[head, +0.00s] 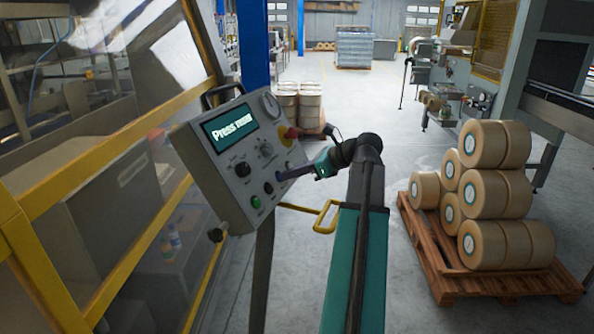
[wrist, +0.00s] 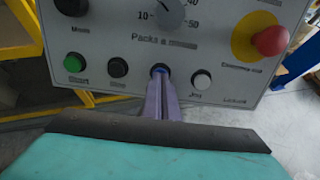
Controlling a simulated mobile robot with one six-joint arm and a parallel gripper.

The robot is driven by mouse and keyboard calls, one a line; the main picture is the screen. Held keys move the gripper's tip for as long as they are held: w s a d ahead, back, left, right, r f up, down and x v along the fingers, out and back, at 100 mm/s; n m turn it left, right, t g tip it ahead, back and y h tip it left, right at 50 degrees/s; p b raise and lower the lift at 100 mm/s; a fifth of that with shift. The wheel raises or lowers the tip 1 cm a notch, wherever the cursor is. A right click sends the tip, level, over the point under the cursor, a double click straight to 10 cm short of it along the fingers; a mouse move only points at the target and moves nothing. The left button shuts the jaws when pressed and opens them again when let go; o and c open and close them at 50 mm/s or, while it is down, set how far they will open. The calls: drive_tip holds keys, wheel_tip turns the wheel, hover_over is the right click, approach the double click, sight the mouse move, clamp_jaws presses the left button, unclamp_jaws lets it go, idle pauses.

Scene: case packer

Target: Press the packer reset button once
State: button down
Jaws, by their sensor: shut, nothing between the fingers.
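The grey control panel (head: 222,165) stands left of centre in the head view, with its lit screen (head: 228,129) above the controls. In the wrist view, a lower row holds a green button (wrist: 74,63), a black button (wrist: 117,67), a dark blue-looking button (wrist: 160,69) and a white button (wrist: 202,79). My gripper (wrist: 161,78) is shut and empty, its fingertips at the blue-looking button and covering its lower part. I cannot tell whether they touch or press it. Any label below that button is hidden by the fingers. My gripper (head: 281,176) also shows at the panel in the head view.
A red emergency stop (wrist: 270,41) on a yellow ring sits up and right of the fingers. A dial (wrist: 169,12) is above them. A yellow handle (head: 325,216) juts out below the panel. A pallet (head: 440,275) of rolls stands right.

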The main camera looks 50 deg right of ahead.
drive_tip(key=shift+w, duration=0.15)
drive_tip(key=shift+w+a+f+p, duration=0.3)
drive_tip(key=shift+w+f+p, duration=0.1)
drive_tip(key=shift+p, duration=0.3)
drive_tip(key=shift+s+r+p, duration=0.1)
drive_tip(key=shift+r+p, duration=0.1)
drive_tip(key=shift+p, duration=0.15)
drive_tip(key=v, duration=1.4)
idle(0.3)
drive_tip(key=shift+s+d+f, duration=0.1)
idle(0.8)
